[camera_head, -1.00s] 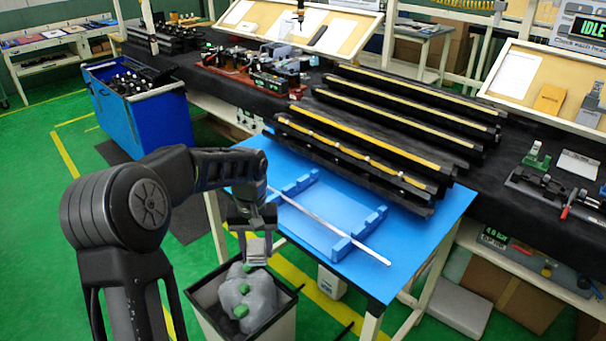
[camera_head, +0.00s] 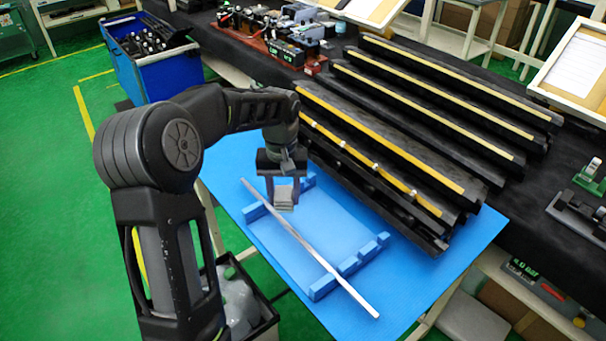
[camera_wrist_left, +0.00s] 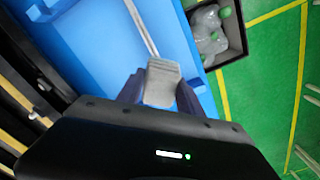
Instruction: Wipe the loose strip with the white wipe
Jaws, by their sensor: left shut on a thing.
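The loose strip (camera_head: 310,250) is a thin silvery bar. It lies across two notched blue supports on the blue table top, and it also shows in the left wrist view (camera_wrist_left: 141,27). My left gripper (camera_head: 283,184) is shut on the wipe (camera_head: 284,201), a small pale grey pad hanging below the fingers. The wipe is by the strip's far-left part. In the left wrist view the wipe (camera_wrist_left: 162,84) sits between the fingers and the strip runs up to its edge. I cannot tell whether they touch. My right gripper is not in view.
Black rails with yellow strips (camera_head: 385,165) stand stacked right of the blue supports (camera_head: 350,266). A bin with clear waste and green caps (camera_wrist_left: 218,30) is beside the table. A blue cart (camera_head: 145,60) stands at the back left. The table's front corner is clear.

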